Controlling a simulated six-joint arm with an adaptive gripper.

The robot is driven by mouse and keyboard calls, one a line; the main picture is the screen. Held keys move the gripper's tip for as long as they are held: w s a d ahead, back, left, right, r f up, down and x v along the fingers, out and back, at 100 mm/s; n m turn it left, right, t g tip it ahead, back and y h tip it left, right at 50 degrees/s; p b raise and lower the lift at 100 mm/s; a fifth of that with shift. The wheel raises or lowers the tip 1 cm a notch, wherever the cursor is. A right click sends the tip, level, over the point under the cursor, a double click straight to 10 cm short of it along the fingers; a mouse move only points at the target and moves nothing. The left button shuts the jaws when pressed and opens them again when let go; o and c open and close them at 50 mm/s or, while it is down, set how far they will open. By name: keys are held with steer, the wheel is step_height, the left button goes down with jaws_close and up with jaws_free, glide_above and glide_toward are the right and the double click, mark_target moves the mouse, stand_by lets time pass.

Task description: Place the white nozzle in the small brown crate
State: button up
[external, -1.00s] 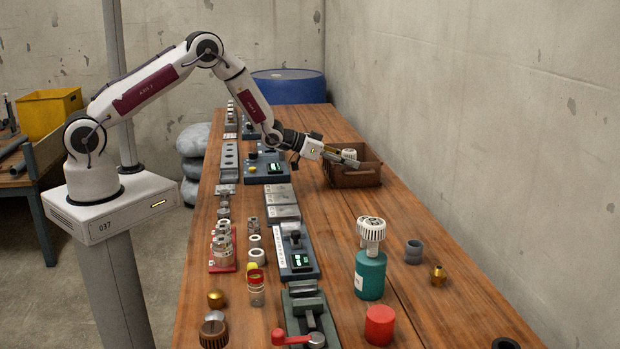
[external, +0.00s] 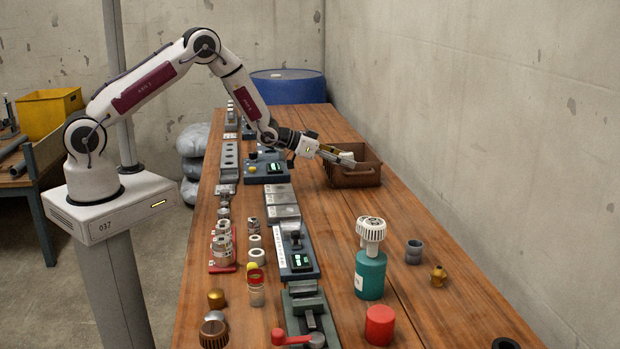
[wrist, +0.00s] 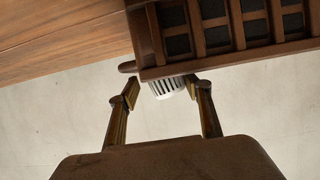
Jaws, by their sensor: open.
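The small brown crate (external: 356,178) stands on the bench near the wall; its slatted side (wrist: 225,45) fills the top of the wrist view. My gripper (external: 343,159) is at the crate's near-left rim. In the wrist view its fingers (wrist: 163,86) are spread apart. The white ribbed nozzle (wrist: 169,88) shows between the fingertips, partly hidden by the crate's rim, apparently just behind it. I cannot tell whether it rests on the crate's bottom. The nozzle is hidden in the external view.
A teal bottle (external: 370,275) with a white slotted head (external: 371,230) stands nearer the camera, beside a red cap (external: 380,325). Fixtures and small fittings line the bench's left side. The bench (external: 345,213) is clear just in front of the crate.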

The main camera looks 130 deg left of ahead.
steer(key=v, duration=1)
steer(key=shift+s+d, duration=0.15)
steer(key=shift+r, duration=0.1)
stand_by(0.8)
steer(key=w+d+r+m+h, duration=0.2)
steer(key=w+d+r, duration=0.6)
steer(key=d+r, duration=0.3)
steer(key=w+d+r+m+g+h, duration=0.1)
steer(key=d+r, duration=0.2)
steer(key=d, duration=0.6)
steer(key=d+r+m+h, duration=0.1)
steer(key=d+r, duration=0.2)
steer(key=d, duration=0.6)
steer(key=s+d+r+m+h, duration=0.1)
steer(key=s+d, duration=0.1)
steer(key=d, duration=0.4)
steer(key=s+d+r+g, duration=0.1)
steer(key=s+d, duration=0.2)
steer(key=d, duration=0.2)
steer(key=s+d+r+m+h, duration=0.1)
steer(key=s+d, duration=0.1)
steer(key=d, duration=0.4)
steer(key=s+d+m+g+h, duration=0.1)
steer(key=s+d+m+h, duration=0.2)
steer(key=s+d, duration=0.9)
steer(key=shift+s+d+f+g, duration=0.35)
steer(key=shift+s+f+g, duration=0.1)
steer(key=shift+s, duration=0.35)
